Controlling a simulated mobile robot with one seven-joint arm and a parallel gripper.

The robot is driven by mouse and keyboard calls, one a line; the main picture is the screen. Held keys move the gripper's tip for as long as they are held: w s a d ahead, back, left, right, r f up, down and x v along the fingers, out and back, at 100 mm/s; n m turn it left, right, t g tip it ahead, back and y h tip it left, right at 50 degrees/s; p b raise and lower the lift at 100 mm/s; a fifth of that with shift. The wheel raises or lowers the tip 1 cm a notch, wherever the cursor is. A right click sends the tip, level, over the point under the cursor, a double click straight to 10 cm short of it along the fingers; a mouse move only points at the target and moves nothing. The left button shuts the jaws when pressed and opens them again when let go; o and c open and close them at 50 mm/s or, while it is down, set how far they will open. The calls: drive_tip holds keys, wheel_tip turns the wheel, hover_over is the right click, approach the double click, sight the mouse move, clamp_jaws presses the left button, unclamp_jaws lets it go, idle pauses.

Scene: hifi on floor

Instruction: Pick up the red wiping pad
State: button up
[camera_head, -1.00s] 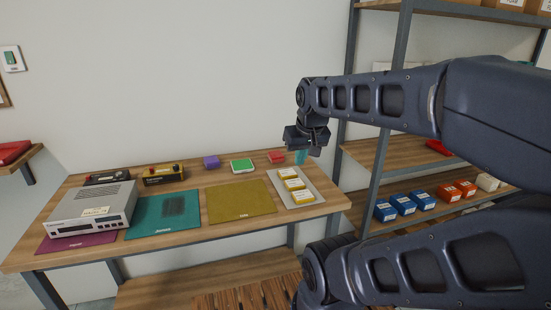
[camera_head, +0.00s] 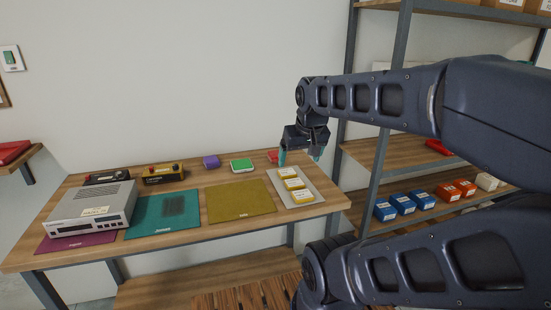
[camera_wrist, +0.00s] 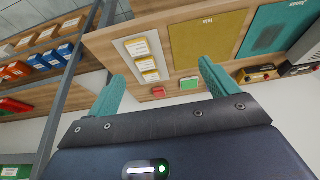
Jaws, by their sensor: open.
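My gripper (camera_head: 301,157) is open and empty, with teal fingers spread wide. It is above the back right part of the table, apart from the pad. In the wrist view the gripper (camera_wrist: 158,85) shows a finger on either side of the pad.
A green-and-white pad (camera_head: 242,166) and a purple pad (camera_head: 211,162) lie left of the red one. A grey tray (camera_head: 309,200) with yellow-and-white boxes sits in front. A grey shelf post (camera_head: 384,150) stands close on the right. A grey device (camera_head: 92,208) is far left.

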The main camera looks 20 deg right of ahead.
drive_tip(key=shift+o, duration=1.1)
drive_tip(key=w+d+r+n+g, duration=0.1)
drive_tip(key=w+r+n, duration=0.1)
drive_tip(key=w, duration=0.5)
drive_tip(key=w+r+n, duration=0.2)
drive_tip(key=w+n, duration=0.1)
drive_tip(key=w, duration=0.3)
drive_tip(key=n+g, duration=0.4)
drive_tip(key=n, duration=0.9)
hover_over(276, 153)
wheel_tip(276, 153, down, 19)
drive_tip(key=f, duration=0.5)
drive_tip(key=shift+s+f, duration=0.1)
drive_tip(key=shift+s, duration=0.25)
drive_tip(key=f, duration=0.5)
drive_tip(key=shift+w+a, duration=0.15)
drive_tip(key=shift+w, duration=0.05)
drive_tip(key=c, duration=1)
